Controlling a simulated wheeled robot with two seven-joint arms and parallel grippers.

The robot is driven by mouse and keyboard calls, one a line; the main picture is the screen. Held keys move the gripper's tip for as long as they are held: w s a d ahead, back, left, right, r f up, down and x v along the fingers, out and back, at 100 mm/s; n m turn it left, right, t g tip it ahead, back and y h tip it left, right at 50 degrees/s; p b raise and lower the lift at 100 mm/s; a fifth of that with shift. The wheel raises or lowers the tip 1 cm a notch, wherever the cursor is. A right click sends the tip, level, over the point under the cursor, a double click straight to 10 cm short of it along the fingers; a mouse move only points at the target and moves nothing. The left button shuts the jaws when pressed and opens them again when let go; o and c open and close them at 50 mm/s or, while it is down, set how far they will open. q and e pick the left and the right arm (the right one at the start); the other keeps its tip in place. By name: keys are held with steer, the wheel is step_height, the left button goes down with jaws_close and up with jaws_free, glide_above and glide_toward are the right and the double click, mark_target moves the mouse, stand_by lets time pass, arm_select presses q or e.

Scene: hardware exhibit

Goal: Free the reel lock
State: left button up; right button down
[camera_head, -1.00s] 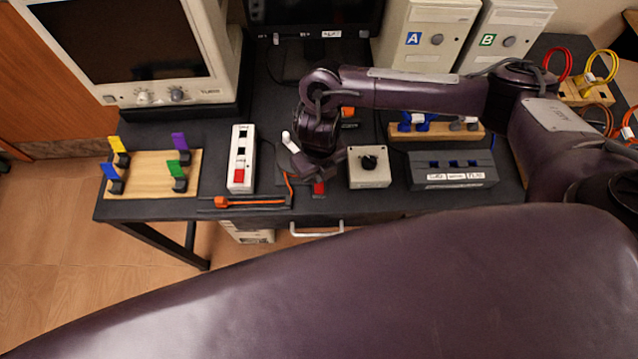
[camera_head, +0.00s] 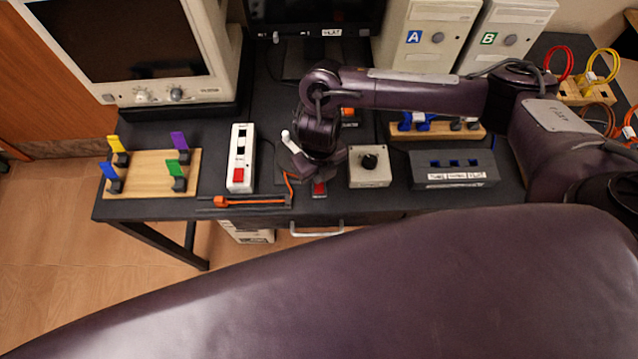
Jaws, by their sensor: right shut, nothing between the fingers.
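A dark reel unit (camera_head: 284,176) sits on the table near its front edge, mostly hidden under my right arm's wrist. A white knob or crank handle (camera_head: 286,136) stands up at its left, and an orange cable (camera_head: 291,188) runs down from it. A small red piece (camera_head: 319,189) shows at its front right; I cannot tell whether this is the lock. My right gripper (camera_head: 309,173) is shut and empty, low over the reel unit and just behind the red piece. Whether it touches anything is hidden. My left gripper is not in view.
A wooden board with coloured levers (camera_head: 150,188) is at far left.

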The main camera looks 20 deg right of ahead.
steer(key=shift+f+b, duration=0.5)
steer(key=shift+f, duration=0.1)
steer(key=shift+r, duration=0.1)
steer(key=shift+r+p, duration=2.9)
steer(key=shift+r, duration=0.6)
steer(key=shift+f, duration=0.1)
